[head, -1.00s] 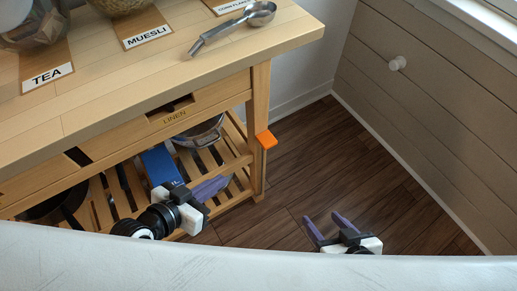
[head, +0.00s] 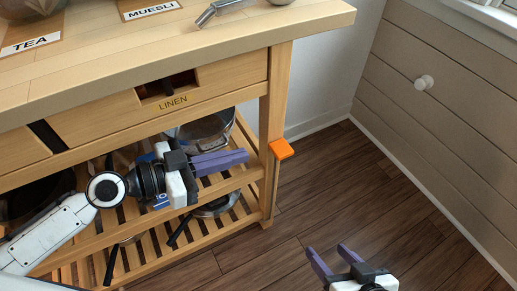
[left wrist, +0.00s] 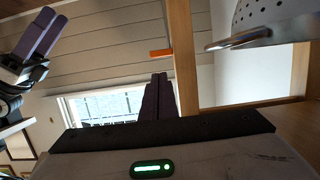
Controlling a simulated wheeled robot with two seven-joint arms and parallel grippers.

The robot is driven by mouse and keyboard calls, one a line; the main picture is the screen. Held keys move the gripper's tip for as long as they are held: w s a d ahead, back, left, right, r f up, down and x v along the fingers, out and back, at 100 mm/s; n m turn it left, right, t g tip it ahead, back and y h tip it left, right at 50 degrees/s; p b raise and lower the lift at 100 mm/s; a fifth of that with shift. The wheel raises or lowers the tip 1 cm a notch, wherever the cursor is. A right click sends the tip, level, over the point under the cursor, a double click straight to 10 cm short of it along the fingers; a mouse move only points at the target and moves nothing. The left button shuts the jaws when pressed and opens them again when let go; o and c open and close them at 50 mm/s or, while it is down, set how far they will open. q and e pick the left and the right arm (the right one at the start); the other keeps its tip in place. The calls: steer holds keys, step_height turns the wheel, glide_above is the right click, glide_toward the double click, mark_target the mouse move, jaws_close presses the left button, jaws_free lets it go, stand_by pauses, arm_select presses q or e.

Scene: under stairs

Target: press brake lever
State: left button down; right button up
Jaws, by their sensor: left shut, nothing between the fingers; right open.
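The brake lever is a small orange tab (head: 281,149) sticking out from the right front leg of the wooden trolley (head: 275,110). It also shows in the left wrist view (left wrist: 161,53), beside the leg. My left gripper (head: 246,156) has its purple fingers shut and empty. It points right toward the orange lever, a short gap to its left and in front of the lower shelf. Its fingers also show in the left wrist view (left wrist: 158,98), below the lever. My right gripper (head: 331,256) is open and empty above the floor, below and right of the lever.
The trolley top holds a metal scoop (head: 208,14) and label cards. Pots (head: 203,130) and pans stand on its slatted lower shelves. The dark wood floor (head: 350,190) between is clear.

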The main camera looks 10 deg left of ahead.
mark_target(275, 155)
arm_select(q)
steer(key=p+x, duration=0.1)
steer(key=x, duration=0.8)
steer(key=shift+w+d, duration=0.1)
steer(key=shift+d, duration=0.15)
arm_select(e)
steer(key=shift+s+d+r, duration=0.2)
steer(key=shift+d+r, duration=0.2)
arm_select(q)
steer(key=shift+f, duration=0.1)
steer(key=shift+f+b, duration=0.2)
steer(key=shift+b, duration=0.1)
step_height(275, 155, down, 2)
steer(key=b, duration=0.2)
steer(key=shift+b, duration=0.3)
arm_select(e)
steer(key=shift+w+a+f+n+g, duration=0.15)
steer(key=shift+w+a+f+g, duration=0.05)
steer(key=shift+a+f, duration=0.35)
steer(key=shift+w+a+f+n+g, duration=0.15)
steer(key=shift+a+f+g, duration=0.05)
steer(key=shift+a+f, duration=0.25)
arm_select(q)
steer(key=shift+f, duration=0.1)
arm_select(e)
steer(key=shift+d, duration=0.1)
